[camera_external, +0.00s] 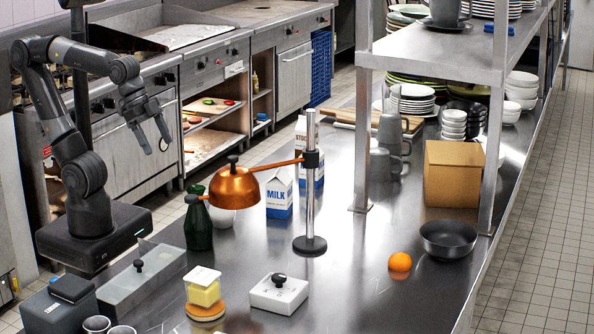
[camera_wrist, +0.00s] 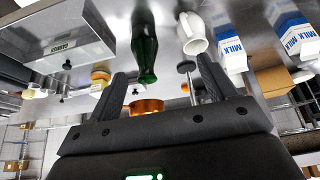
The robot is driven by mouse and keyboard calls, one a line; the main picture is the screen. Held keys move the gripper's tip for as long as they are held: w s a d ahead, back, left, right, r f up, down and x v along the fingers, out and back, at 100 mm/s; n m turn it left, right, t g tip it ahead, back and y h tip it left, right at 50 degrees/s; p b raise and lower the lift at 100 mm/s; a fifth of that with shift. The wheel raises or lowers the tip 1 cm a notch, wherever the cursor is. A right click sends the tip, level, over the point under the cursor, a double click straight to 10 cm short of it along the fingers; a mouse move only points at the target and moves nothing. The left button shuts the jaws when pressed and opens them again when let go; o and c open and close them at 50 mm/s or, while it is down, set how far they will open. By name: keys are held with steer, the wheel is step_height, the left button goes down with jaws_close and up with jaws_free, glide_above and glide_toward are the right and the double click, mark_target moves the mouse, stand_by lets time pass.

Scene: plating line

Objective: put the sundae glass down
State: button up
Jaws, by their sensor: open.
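My gripper (camera_external: 156,146) is raised at the left in the external view, above and away from the counter. Its two fingers are apart with nothing between them; in the wrist view the gripper (camera_wrist: 163,70) is also open and empty. I cannot make out a sundae glass in either view. A white vessel (camera_wrist: 192,33) shows in the wrist view beside a dark green bottle (camera_wrist: 145,42). In the external view the green bottle (camera_external: 198,222) stands on the steel counter (camera_external: 350,285), and the lamp partly hides the white vessel (camera_external: 224,214).
A copper lamp (camera_external: 234,188) on a stand reaches over the counter. Milk cartons (camera_external: 279,196), a lidded steel container (camera_external: 140,277), a butter dish (camera_external: 204,290) and a white lidded box (camera_external: 279,294) stand around it. The front middle is clear.

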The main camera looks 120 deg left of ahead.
steer(key=s+f, duration=0.2)
steer(key=s, duration=0.1)
steer(key=s+f, duration=0.1)
steer(key=shift+s+d, duration=0.25)
steer(key=shift+d, duration=0.15)
stand_by(0.9)
